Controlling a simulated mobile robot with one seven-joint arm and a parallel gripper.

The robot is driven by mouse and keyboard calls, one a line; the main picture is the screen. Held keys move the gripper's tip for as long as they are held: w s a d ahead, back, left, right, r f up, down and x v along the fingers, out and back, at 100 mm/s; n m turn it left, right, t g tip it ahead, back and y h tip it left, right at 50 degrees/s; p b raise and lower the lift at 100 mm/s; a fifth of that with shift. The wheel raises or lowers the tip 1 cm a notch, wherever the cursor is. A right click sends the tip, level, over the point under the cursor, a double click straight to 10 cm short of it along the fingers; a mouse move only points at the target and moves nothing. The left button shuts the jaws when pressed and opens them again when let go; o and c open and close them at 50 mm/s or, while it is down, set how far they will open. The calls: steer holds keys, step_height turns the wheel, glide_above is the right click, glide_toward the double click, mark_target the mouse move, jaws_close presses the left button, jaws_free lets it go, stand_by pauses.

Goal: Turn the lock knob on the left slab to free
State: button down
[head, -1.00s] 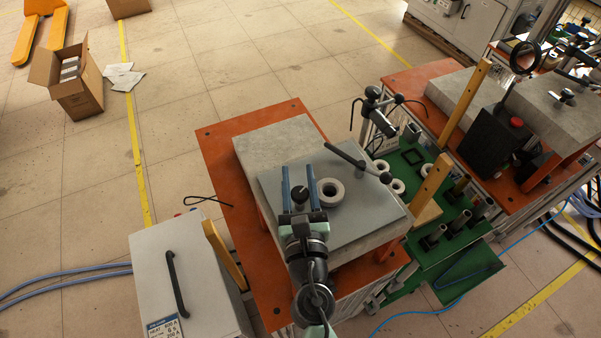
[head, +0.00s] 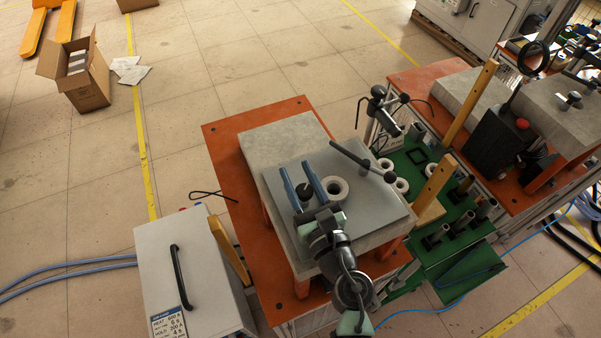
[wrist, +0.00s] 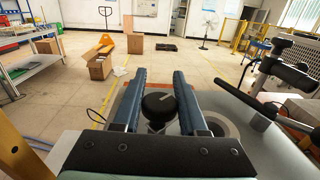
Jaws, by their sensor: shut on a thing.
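The lock knob (head: 304,191) is a black round knob on the grey plate on top of the left slab (head: 284,143). In the wrist view the knob (wrist: 159,107) shows a pale line on its top and stands on a metal stem. My gripper (head: 295,168) has its two blue fingers on either side of the knob, level with the plate, and is shut on it. The knob sits well back between the fingers, short of their tips. A pale ring (head: 334,189) lies on the plate just right of the right finger.
A black-handled rod (head: 360,161) reaches over the plate from the right. A grey box with a handle (head: 190,275) stands at the left. A wooden post (head: 433,185) and a green tray with several rings and cylinders (head: 430,262) are at the right.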

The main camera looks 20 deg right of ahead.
steer(key=n+y, duration=0.1)
steer(key=y, duration=0.1)
steer(key=n+y+b, duration=0.1)
steer(key=y, duration=0.1)
steer(key=shift+a+f+n, duration=0.1)
steer(key=shift+a+n, duration=0.1)
steer(key=shift+n, duration=0.1)
steer(key=n+y+b, duration=0.1)
steer(key=y, duration=0.1)
steer(key=n+g+y+b, duration=0.1)
steer(key=b, duration=0.1)
steer(key=shift+s+a+f+g+y, duration=0.1)
steer(key=shift+a+g+y, duration=0.2)
steer(key=shift+y, duration=0.1)
steer(key=n+g+y+b, duration=0.1)
steer(key=n+y+b, duration=0.1)
steer(key=y+b, duration=0.1)
steer(key=shift+s+a+n+g, duration=0.15)
steer(key=shift+a+n+g, duration=0.2)
steer(key=shift+n+g, duration=0.05)
steer(key=shift+s+a+n+g+y+b, duration=0.1)
steer(key=shift+n+g+y+b, duration=0.3)
steer(key=shift+y+b, duration=0.2)
steer(key=shift+r, duration=0.2)
steer(key=shift+c, duration=2.3)
jaws_free()
steer(key=shift+a, duration=0.1)
